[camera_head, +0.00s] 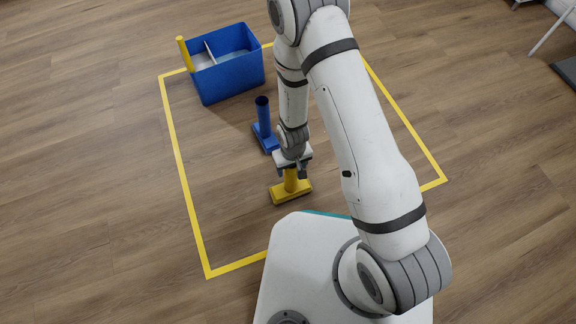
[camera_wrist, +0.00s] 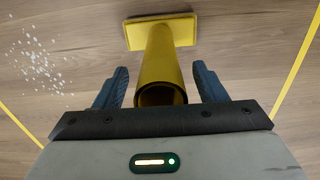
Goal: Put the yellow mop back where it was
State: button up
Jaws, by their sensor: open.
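The yellow mop (camera_head: 291,188) stands upright on the floor inside the yellow taped outline, in front of the blue mop (camera_head: 264,128). In the wrist view, the yellow mop (camera_wrist: 162,68) shows its hollow handle end near my gripper and its flat rectangular head on the floor. My gripper (camera_head: 292,170) is at the top of the yellow mop's handle. In the wrist view, its two dark fingers (camera_wrist: 160,88) are spread, one on each side of the handle, with gaps visible. Part of the handle is hidden behind my gripper in the head view.
A blue bucket (camera_head: 232,82) with a divider stands at the back left of the outline, with a yellow upright post (camera_head: 185,53) at its left corner. Yellow tape (camera_head: 184,182) marks the floor area. White specks (camera_wrist: 38,62) lie on the floor. The left part of the outline is clear.

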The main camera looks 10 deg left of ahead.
jog(key=w+d+r+m+p, duration=0.1)
jog(key=w+d+r+p, duration=0.3)
jog(key=r, duration=1.1)
jog(key=d+r+m+p, duration=0.2)
jog(key=d+r, duration=0.4)
jog(key=r, duration=0.9)
jog(key=s+d+r+m, duration=0.1)
jog(key=s+d+r, duration=0.4)
jog(key=r, duration=0.3)
jog(key=s+d+r+m+t, duration=0.1)
jog(key=s+d+r+m, duration=0.1)
jog(key=s+d+r, duration=0.3)
notch_tip(320, 180, up, 3)
jog(key=shift+s+d, duration=0.25)
jog(key=shift+d, duration=0.5)
